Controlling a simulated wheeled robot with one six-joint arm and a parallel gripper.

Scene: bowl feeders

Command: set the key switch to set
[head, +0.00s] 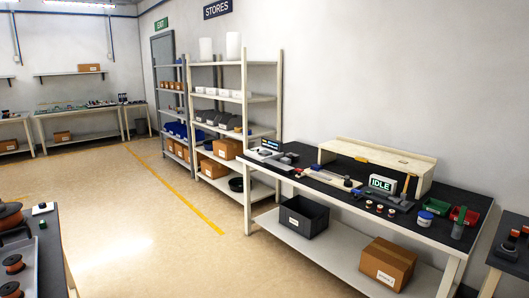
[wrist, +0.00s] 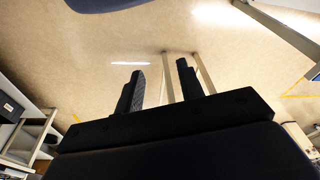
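No key switch can be made out in either view. In the head view a workbench (head: 330,190) stands at the right with small devices on its dark top. One of them has a lit sign reading IDLE (head: 383,183); another small lit display (head: 270,145) stands at the bench's far left end. These are too small to tell whether a key switch is on them. My gripper (wrist: 160,82) shows in the wrist view with its two dark fingers apart and nothing between them. It is over open floor, away from the bench. It does not show in the head view.
Shelving racks (head: 247,95) with bins stand left of the bench. A grey bin (head: 303,216) and a cardboard box (head: 388,263) sit on its lower shelf. A table with copper-coloured spools (head: 13,264) is at the near left. The floor (head: 150,220) between is clear.

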